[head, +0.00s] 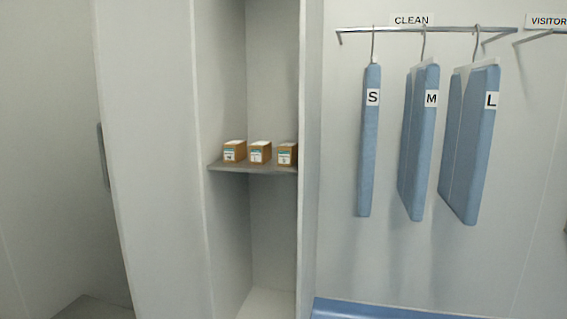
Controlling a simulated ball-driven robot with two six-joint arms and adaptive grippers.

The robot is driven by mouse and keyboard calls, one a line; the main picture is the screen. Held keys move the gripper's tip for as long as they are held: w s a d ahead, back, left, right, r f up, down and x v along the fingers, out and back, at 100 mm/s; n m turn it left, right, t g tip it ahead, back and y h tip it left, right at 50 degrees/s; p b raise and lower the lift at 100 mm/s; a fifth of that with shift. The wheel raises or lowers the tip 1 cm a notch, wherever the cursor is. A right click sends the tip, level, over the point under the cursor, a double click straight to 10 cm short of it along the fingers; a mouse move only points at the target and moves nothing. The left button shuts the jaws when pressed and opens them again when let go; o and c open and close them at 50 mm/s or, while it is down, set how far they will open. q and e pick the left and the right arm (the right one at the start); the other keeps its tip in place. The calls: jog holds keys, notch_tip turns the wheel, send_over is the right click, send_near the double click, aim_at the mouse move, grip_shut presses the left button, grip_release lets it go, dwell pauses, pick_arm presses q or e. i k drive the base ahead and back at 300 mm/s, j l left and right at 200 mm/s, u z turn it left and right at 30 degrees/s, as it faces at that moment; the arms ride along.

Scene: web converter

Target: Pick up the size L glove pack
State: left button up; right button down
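Three small brown boxes with white tops and small labels stand in a row on a grey shelf (235,169) inside an open cabinet. They are the left box (235,151), the middle box (260,152) and the right box (286,154). They look like the glove packs. Their label letters are too small to read with certainty, so I cannot tell which one is size L. Neither of my grippers is in view.
A rail (400,30) right of the cabinet holds blue garments marked S (369,150), M (420,150) and L (473,150), under a CLEAN sign (411,20). A VISITOR sign (547,21) is at far right. A blue surface (390,309) lies below. A pale panel (150,150) stands left of the shelf.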

aim_at(260, 151)
jog(key=i+u, duration=0.3)
jog(key=i, duration=0.15)
jog(key=i+u, duration=0.3)
jog(key=i+l, duration=0.05)
jog(key=i, duration=0.05)
